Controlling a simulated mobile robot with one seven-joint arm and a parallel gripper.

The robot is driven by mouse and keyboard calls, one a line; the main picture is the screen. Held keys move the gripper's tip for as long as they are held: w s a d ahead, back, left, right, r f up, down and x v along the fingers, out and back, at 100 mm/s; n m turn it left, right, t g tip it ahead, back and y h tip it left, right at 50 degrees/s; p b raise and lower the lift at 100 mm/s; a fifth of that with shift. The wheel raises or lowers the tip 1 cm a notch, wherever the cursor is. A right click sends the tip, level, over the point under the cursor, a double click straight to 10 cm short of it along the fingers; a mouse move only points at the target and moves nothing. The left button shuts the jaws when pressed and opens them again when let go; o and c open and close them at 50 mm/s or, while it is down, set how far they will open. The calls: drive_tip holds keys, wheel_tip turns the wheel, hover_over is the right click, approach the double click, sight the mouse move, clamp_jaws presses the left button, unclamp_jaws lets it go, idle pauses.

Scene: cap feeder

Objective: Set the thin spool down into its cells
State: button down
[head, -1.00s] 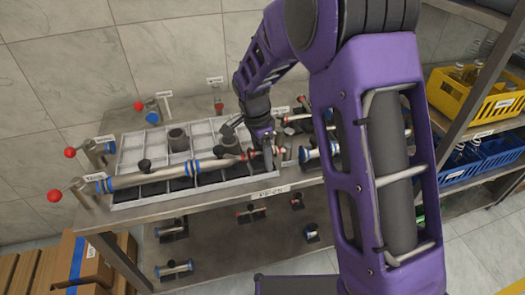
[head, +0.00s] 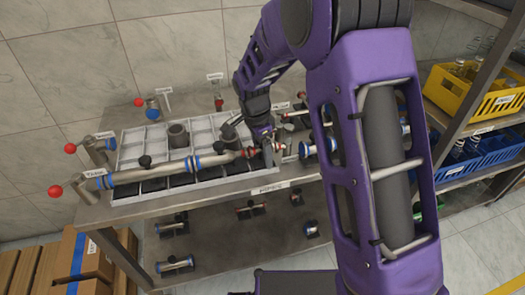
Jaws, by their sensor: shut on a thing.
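My gripper (head: 264,140) is low over the right end of the cell tray and is shut on a thin spool. Only the spool's red end (head: 251,152) shows clearly, left of the fingers; the rest is largely hidden by the gripper. The grey tray (head: 123,160) has pale cells behind and dark cells in front. I cannot tell whether the spool touches its cells. A thicker pipe with blue rings (head: 150,169) runs along the tray to the left of the red end.
Red-knobbed valves (head: 56,190) stand at the bench's left end. A grey cylinder (head: 179,136) stands in the tray. More blue- and red-ended pieces are right of my gripper and on the lower shelf (head: 215,250). A yellow crate (head: 440,92) and blue crate (head: 447,150) are at right.

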sight(255, 149)
drive_tip(key=shift+s+f, duration=0.25)
drive_tip(key=shift+f, duration=0.4)
unclamp_jaws()
wheel_tip(255, 149, up, 19)
drive_tip(key=a+p, duration=0.2)
drive_tip(key=p, duration=0.1)
drive_tip(key=shift+s+f, duration=0.2)
drive_tip(key=shift+s, duration=0.05)
